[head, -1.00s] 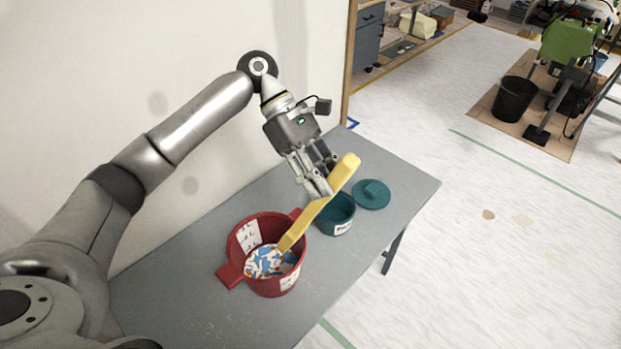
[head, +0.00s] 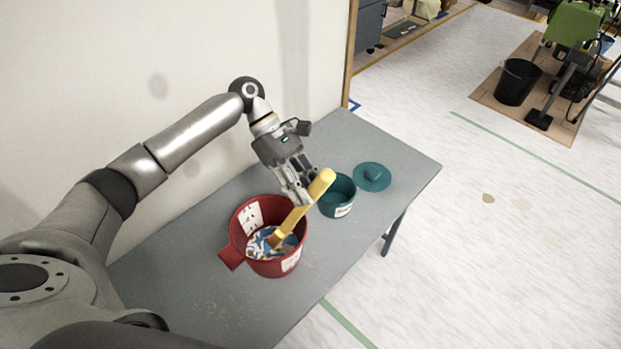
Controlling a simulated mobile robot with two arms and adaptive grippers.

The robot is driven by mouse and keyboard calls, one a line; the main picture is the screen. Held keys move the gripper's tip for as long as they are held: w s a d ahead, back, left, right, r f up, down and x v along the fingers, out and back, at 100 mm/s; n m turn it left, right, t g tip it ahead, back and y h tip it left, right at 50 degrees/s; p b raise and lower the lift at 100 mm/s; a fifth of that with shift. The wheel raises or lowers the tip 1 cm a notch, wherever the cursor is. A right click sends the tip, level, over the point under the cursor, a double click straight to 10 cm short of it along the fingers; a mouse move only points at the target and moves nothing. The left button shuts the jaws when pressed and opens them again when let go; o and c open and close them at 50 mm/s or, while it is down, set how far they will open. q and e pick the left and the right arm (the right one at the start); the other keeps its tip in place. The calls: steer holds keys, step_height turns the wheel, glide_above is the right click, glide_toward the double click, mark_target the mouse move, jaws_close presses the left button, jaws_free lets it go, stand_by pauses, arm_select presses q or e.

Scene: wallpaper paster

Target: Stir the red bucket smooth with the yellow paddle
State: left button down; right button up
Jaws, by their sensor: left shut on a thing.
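The red bucket (head: 291,263) stands on the grey table, with side handles and white labels. Inside it is a mix of white, blue and brownish streaks (head: 259,242). The yellow paddle (head: 321,186) leans into the bucket at a slant, its lower end in the mix and its upper end sticking out to the upper right. My left gripper (head: 301,197) is shut on the paddle's upper part, above the bucket's right rim. The paddle's tip is hidden in the mix. My right gripper is not in view.
A teal pot (head: 337,207) with a label stands right of the bucket on the grey table (head: 206,297). Its teal lid (head: 372,178) lies beside it. A wall runs behind the table. The table's front left part is clear. A black bucket (head: 517,82) stands on the floor far off.

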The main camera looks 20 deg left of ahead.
arm_select(q)
steer(key=f, duration=0.1)
steer(key=a+f, duration=0.1)
steer(key=f, duration=0.1)
steer(key=shift+s+a+f, duration=0.1)
steer(key=shift+a+f, duration=0.05)
steer(key=shift+a, duration=0.05)
steer(key=shift+s+a+f+b, duration=0.1)
steer(key=shift+a+f+b, duration=0.15)
steer(key=shift+f, duration=0.5)
steer(key=shift+w+a+f+b, duration=0.1)
steer(key=shift+a+f, duration=0.25)
steer(key=shift+f, duration=0.35)
steer(key=shift+s+a+f+b, duration=0.1)
steer(key=shift+a+f+b, duration=0.15)
steer(key=shift+f, duration=0.5)
